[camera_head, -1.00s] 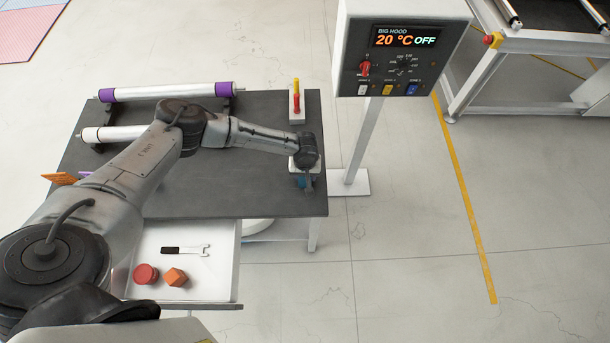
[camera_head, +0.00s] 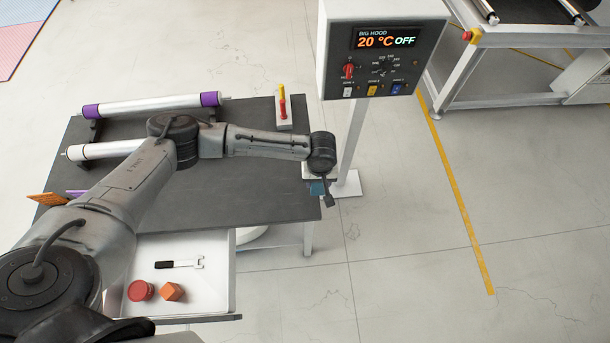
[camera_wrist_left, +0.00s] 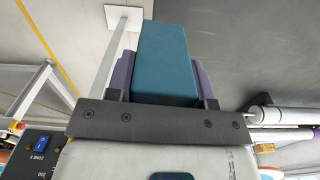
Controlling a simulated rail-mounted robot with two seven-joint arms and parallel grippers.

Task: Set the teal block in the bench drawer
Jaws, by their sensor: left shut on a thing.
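The teal block (camera_wrist_left: 166,62) fills the middle of the left wrist view, between the purple finger pads of my left gripper (camera_wrist_left: 163,78). In the head view my left gripper (camera_head: 322,190) is at the right edge of the dark bench top, shut on the block (camera_head: 316,188), which is mostly hidden by the gripper. The bench drawer (camera_head: 218,282) is pulled open below the front of the bench. It holds a red round piece (camera_head: 141,290), an orange block (camera_head: 173,292) and a tool with a black handle (camera_head: 178,264). My right gripper is not in view.
The bench top (camera_head: 250,200) is mostly clear in front. White rolls with purple ends (camera_head: 150,105) lie at its back left, and a stand with red and yellow pieces (camera_head: 283,108) at its back right. A control box (camera_head: 385,60) on a post stands right of the bench.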

